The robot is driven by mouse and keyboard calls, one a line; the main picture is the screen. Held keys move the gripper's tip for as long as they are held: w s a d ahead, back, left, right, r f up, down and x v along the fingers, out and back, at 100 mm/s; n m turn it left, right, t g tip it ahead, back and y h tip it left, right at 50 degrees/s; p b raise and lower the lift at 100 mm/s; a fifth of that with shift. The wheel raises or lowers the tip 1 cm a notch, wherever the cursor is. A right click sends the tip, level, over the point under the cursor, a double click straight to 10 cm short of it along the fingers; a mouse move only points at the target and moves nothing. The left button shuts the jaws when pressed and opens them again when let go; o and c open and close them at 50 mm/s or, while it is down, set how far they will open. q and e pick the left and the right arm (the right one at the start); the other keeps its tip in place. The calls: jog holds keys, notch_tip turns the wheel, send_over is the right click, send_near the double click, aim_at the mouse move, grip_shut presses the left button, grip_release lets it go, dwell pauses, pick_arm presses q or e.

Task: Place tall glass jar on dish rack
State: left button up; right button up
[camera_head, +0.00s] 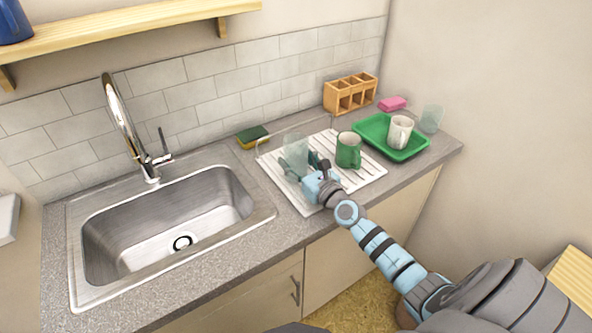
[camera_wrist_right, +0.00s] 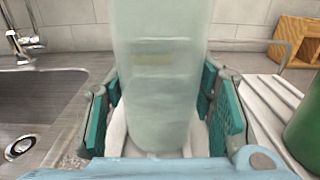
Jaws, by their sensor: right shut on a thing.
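The tall glass jar (camera_head: 295,150) is clear, pale green and upright, over the left part of the white dish rack (camera_head: 361,178). My right gripper (camera_head: 307,164) is around the jar's lower part and shut on it. In the right wrist view, the jar (camera_wrist_right: 160,75) stands between the teal finger pads of the gripper (camera_wrist_right: 160,120). I cannot tell whether the jar's base touches the rack, since the gripper hides part of it. My left gripper is in neither view.
A green mug (camera_head: 348,151) stands on the rack just right of the gripper. Beyond it are a green tray (camera_head: 412,151) with a white mug (camera_head: 400,131), another glass (camera_head: 431,119), a wooden holder (camera_head: 350,94) and sponges. The sink (camera_head: 170,222) lies left.

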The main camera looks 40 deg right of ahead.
jog(key=shift+r, duration=0.15)
jog(key=shift+f, duration=0.2)
jog(key=o, duration=1.5)
jog(key=shift+o, duration=0.2)
jog(key=shift+r, duration=0.25)
jog(key=shift+s+p, duration=0.35)
jog(key=shift+p, duration=0.05)
jog(key=s, duration=1.1)
jog(key=shift+s+a+p, duration=0.2)
jog(key=shift+p, duration=0.1)
